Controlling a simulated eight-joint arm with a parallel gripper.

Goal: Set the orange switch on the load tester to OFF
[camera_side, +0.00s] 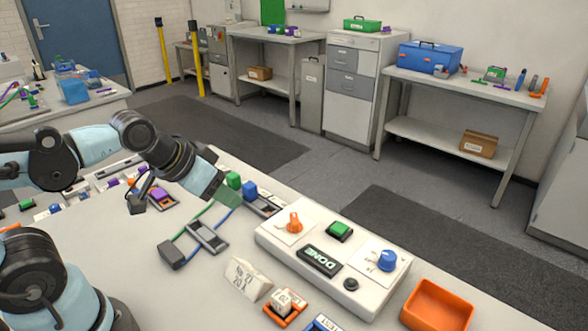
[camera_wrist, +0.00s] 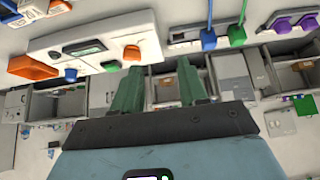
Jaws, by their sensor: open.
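The load tester (camera_side: 273,243) is a white box on the bench; it also shows upside down in the wrist view (camera_wrist: 152,45). Its orange switch (camera_side: 294,222) sits at its left end on a pale plate; it also shows in the wrist view (camera_wrist: 131,52). The plate's labels are too small to read, so I cannot tell the switch's setting. My gripper (camera_side: 229,190) is left of the switch, above the bench and apart from the tester. Its green fingers (camera_wrist: 158,85) are open with nothing between them.
The tester also bears a green button (camera_side: 340,230), a DONE display (camera_side: 319,260), a blue knob (camera_side: 387,260) and a black button (camera_side: 350,284). An orange tray (camera_side: 438,305) stands right of it. A grey cell holder (camera_side: 208,236) with cables lies to the left.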

